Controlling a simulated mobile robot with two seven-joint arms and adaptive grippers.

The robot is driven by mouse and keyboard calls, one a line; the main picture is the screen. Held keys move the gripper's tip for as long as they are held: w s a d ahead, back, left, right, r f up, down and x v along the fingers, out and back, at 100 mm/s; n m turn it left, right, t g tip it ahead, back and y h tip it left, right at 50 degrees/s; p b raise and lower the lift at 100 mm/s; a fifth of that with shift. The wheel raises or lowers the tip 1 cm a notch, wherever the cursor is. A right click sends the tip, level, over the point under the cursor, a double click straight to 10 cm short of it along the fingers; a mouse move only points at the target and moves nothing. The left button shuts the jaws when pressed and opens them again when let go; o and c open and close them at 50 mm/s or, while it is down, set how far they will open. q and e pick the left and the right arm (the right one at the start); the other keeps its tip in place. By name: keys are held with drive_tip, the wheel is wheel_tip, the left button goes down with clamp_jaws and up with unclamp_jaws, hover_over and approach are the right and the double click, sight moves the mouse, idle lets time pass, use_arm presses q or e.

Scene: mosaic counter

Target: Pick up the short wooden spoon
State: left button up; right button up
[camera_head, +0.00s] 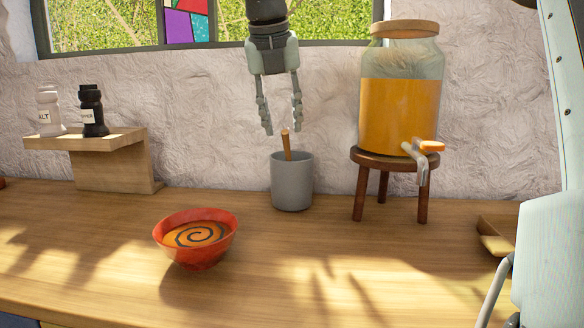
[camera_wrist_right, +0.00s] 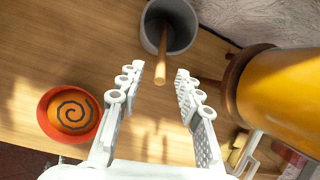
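The short wooden spoon (camera_head: 286,146) stands in a grey cup (camera_head: 292,186) on the counter. Only its upper handle shows above the rim; its lower end is hidden inside. My right gripper (camera_head: 282,132) points down above the cup with its fingers apart, its tips close to the handle's top. In the right wrist view the spoon handle (camera_wrist_right: 160,58) rises from the cup (camera_wrist_right: 187,28), its end between the open fingertips (camera_wrist_right: 159,72). I cannot see either finger pressing on it. My left gripper is in neither view.
A juice jar (camera_head: 401,110) on a wooden stool (camera_head: 364,190) stands close right of the cup, its tap facing forward. A red soup bowl (camera_head: 198,255) is front left. Salt and pepper shakers (camera_head: 91,112) stand on a wooden shelf (camera_head: 115,165) at left. Front-centre counter is clear.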

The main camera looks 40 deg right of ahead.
sight(287, 146)
drive_tip(key=x, duration=0.6)
drive_tip(key=shift+w+d+f, duration=0.15)
drive_tip(key=shift+d+f, duration=0.1)
clamp_jaws()
